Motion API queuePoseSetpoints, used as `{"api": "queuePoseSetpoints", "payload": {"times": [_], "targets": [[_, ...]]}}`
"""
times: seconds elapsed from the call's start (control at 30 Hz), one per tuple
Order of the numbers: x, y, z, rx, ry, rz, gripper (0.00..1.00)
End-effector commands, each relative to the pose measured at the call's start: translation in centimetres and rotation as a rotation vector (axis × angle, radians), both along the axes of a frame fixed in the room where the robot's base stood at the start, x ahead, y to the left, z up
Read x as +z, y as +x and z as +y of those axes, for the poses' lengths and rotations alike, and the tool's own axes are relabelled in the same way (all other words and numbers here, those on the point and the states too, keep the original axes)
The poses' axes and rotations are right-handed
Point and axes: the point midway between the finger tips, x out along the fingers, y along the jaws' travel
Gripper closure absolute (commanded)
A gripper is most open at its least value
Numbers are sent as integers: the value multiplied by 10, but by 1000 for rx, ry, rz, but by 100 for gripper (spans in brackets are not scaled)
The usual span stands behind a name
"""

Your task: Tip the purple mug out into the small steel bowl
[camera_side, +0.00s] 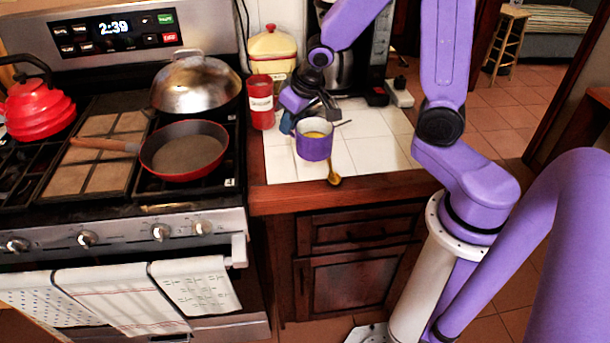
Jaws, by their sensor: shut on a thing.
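The purple mug (313,147) is upright over the white-tiled counter, with a pale inside and something yellow in it. My gripper (328,110) is at the back of the mug's rim and shut on it. The exact grip is too small to make out. I cannot tell whether the mug's base touches the tiles. A thin grey piece sticks out to the right of the rim; I cannot tell what it belongs to. I cannot make out the small steel bowl; it may be hidden behind the mug or my gripper.
A gold spoon (334,171) lies at the counter's front edge. A red canister (261,103), a cream-and-red pot (272,52) and a dark coffee machine (372,62) stand behind. The stove at left holds a red frying pan (185,152) and a domed pan (195,85). Tiles at right are clear.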

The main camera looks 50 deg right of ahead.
Motion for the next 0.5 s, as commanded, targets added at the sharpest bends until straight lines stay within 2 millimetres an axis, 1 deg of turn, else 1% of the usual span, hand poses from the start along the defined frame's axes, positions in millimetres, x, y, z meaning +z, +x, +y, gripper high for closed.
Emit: {"api": "queuePoseSetpoints", "payload": {"times": [0.37,0.5], "targets": [[0,0,0,-1,0,-1,100],[0,1,-5,-2,0,-1,100]]}}
